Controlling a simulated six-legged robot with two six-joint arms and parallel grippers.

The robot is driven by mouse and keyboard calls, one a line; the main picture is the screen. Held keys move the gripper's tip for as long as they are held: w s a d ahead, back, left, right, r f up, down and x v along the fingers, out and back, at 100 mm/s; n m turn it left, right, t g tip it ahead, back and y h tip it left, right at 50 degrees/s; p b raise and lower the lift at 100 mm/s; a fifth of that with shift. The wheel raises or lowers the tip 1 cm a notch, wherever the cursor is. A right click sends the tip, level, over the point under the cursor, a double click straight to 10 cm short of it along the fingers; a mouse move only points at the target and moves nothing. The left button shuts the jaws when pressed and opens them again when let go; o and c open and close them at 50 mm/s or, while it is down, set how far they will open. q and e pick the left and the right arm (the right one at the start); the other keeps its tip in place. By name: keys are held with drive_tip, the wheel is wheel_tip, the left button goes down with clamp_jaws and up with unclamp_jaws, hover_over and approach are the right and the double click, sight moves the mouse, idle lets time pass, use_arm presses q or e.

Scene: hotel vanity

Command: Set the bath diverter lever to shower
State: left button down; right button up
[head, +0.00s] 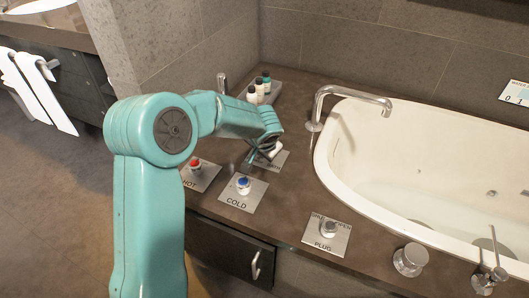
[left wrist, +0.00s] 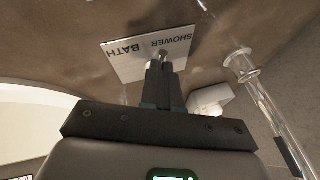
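The diverter plate (left wrist: 122,62) reads SHOWER and BATH in the left wrist view, upside down. In the head view, part of the plate (head: 281,160) shows behind my left gripper (head: 258,152). A small metal lever (left wrist: 163,54) stands on the plate at the fingertips of my left gripper (left wrist: 162,66). The dark fingers are close together and point at the plate. I cannot tell whether they grip the lever or are only beside it. My wrist and fingers mostly hide the lever in the head view. My right gripper is not in view.
A red HOT knob (head: 195,165), a blue COLD knob (head: 243,183) and a PLUG knob (head: 328,229) stand on the counter near my arm. The chrome spout (head: 350,91) rises beside the white bathtub (head: 322,160). Small bottles (head: 259,87) stand behind the gripper.

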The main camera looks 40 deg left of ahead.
use_arm(q)
drive_tip(key=shift+a+b, duration=0.3)
drive_tip(key=shift+a, duration=0.15)
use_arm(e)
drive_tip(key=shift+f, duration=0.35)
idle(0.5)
